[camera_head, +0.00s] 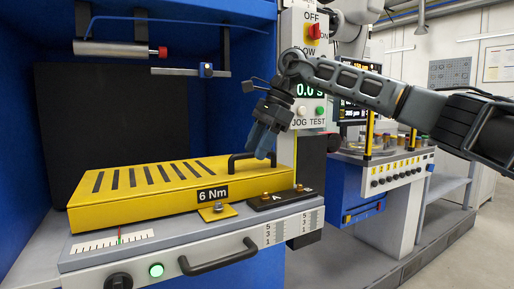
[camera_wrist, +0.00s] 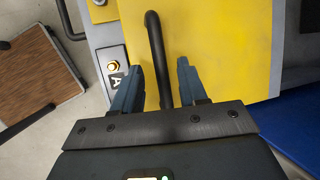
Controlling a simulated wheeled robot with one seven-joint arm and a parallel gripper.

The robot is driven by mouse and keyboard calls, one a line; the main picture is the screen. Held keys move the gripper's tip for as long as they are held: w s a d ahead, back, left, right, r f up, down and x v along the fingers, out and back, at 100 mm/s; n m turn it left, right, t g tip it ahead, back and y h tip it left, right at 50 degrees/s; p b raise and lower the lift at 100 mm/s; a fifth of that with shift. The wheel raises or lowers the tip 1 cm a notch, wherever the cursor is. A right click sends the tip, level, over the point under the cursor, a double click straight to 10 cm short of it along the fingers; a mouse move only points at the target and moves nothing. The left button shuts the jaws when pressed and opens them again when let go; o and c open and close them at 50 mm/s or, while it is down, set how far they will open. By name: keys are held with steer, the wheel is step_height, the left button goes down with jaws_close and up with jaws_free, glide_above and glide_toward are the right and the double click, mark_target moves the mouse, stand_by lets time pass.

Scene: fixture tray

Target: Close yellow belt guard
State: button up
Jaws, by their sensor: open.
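The yellow belt guard (camera_head: 150,198) lies low and nearly flat over the grey fixture bed, its dark slots facing up and a "6 Nm" label on its front. Its black bar handle (camera_head: 240,156) stands at the right end. My gripper (camera_head: 263,156) is open, pointing down at that handle. In the wrist view the handle (camera_wrist: 155,38) runs between the two blue-grey fingers of my gripper (camera_wrist: 158,65), with a gap on each side. The guard's yellow top (camera_wrist: 225,50) fills the upper right there. The handle's near end is hidden by the gripper body.
A brass latch (camera_head: 217,211) and a black A/B button box (camera_head: 278,198) sit at the front right. A control panel (camera_head: 305,60) stands close behind my gripper. A blue cabinet wall (camera_head: 25,120) bounds the left.

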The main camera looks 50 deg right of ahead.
steer(key=p+v, duration=0.1)
steer(key=v, duration=0.6)
steer(key=shift+s+d+f, duration=0.1)
steer(key=shift+d, duration=0.05)
stand_by(0.3)
